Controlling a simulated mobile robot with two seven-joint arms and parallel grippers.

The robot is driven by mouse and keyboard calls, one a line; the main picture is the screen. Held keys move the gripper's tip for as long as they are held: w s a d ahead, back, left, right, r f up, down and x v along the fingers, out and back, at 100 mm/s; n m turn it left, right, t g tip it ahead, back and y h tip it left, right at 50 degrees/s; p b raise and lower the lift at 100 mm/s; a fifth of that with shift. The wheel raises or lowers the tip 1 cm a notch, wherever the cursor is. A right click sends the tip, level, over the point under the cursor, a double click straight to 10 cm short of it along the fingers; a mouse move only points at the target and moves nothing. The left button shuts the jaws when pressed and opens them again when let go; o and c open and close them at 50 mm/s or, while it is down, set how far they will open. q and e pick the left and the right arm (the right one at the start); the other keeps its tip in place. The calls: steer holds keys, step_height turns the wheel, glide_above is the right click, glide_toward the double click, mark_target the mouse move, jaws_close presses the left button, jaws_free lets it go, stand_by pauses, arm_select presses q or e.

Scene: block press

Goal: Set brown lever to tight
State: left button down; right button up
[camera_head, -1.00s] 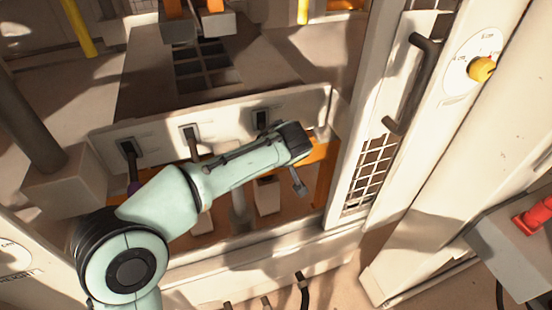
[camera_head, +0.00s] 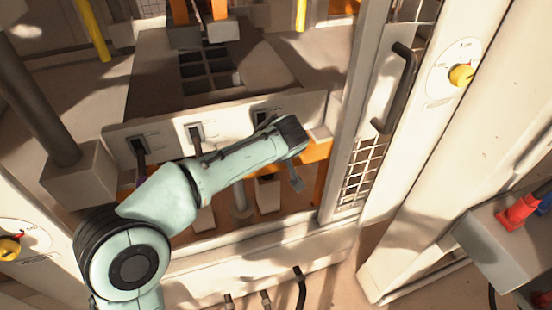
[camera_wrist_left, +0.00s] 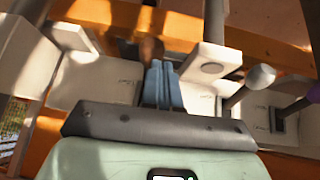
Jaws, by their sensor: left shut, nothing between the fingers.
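My left gripper (camera_head: 296,183) hangs in front of the right part of the pale lever panel (camera_head: 228,118). In the left wrist view its two blue-grey fingers (camera_wrist_left: 161,84) are shut together with nothing between them. The brown lever's knob (camera_wrist_left: 150,50) shows just beyond the fingertips, close to them; I cannot tell whether they touch. The brown lever is hidden behind my arm in the head view. Its slot appears to be the panel's rightmost slot (camera_head: 262,115). The panel markings (camera_wrist_left: 125,84) are too small to read. My right gripper is out of view.
A lever with a pale grey knob (camera_wrist_left: 260,77) stands beside the fingers, and a purple knob (camera_wrist_left: 314,92) is at the right edge. A white block (camera_wrist_left: 212,58) hangs close by the fingers. A post with a black handle (camera_head: 401,90) stands right of the panel.

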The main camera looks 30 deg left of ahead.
arm_select(q)
steer(key=s+d+r, duration=0.5)
steer(key=shift+s+d+p, duration=0.2)
steer(key=shift+d+p, duration=0.05)
steer(key=shift+p, duration=0.15)
